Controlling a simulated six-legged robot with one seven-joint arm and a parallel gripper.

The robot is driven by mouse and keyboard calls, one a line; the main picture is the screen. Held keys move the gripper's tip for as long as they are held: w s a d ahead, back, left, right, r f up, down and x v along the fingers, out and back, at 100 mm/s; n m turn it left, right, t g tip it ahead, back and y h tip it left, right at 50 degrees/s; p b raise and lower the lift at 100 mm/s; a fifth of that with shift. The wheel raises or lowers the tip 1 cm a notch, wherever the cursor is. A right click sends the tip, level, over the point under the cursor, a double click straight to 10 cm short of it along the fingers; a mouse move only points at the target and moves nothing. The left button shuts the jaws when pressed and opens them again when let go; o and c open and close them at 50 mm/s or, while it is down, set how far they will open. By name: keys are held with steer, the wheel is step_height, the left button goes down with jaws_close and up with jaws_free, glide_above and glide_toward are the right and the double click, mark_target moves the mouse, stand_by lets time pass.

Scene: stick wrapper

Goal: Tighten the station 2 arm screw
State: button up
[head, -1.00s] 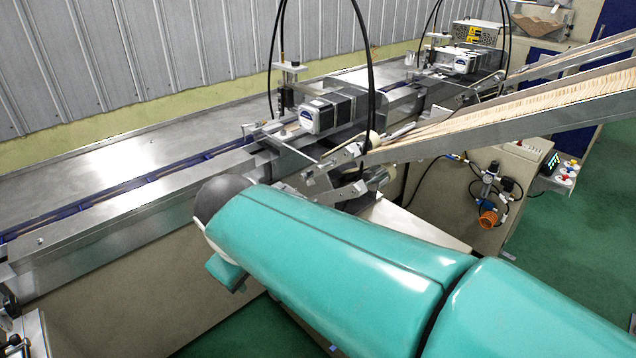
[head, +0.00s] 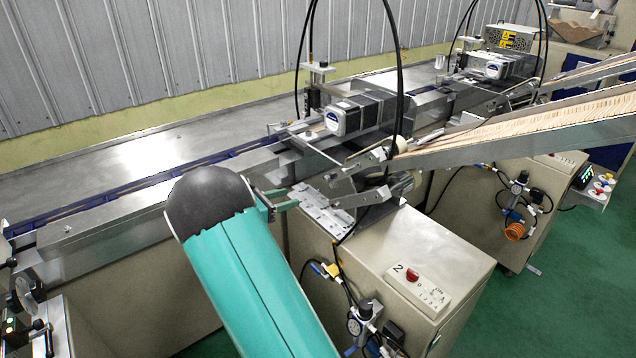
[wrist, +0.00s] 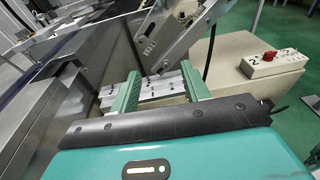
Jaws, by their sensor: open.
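The station 2 cabinet (head: 400,265) carries a white control box (head: 418,288) marked "2" with a red switch; the box also shows in the wrist view (wrist: 273,63). Above the cabinet is a slotted metal arm bracket (head: 357,199), which shows in the wrist view (wrist: 165,38) just beyond my fingers. The arm screw itself is too small to tell apart. My gripper (head: 284,198) is beside the machine, left of the bracket. In the wrist view my gripper (wrist: 162,84) is open, with two green fingers apart and nothing between them.
A light slotted plate (head: 318,208) lies beneath the bracket. The stick chute (head: 520,135) slopes up to the right, and black cables (head: 397,70) arch above the motor (head: 352,116). A long metal conveyor (head: 110,205) runs left. Green floor (head: 545,285) is open at right.

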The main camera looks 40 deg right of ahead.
mark_target(324, 180)
steer(key=d, duration=0.5)
steer(key=d+f+n+h, duration=0.1)
steer(key=d, duration=0.4)
steer(key=w+d+f+n, duration=0.1)
steer(key=d, duration=0.4)
steer(key=shift+d+f+t+h, duration=0.1)
steer(key=shift+f+t+h, duration=0.2)
steer(key=shift+h, duration=0.1)
steer(key=c, duration=1)
steer(key=shift+w, duration=0.1)
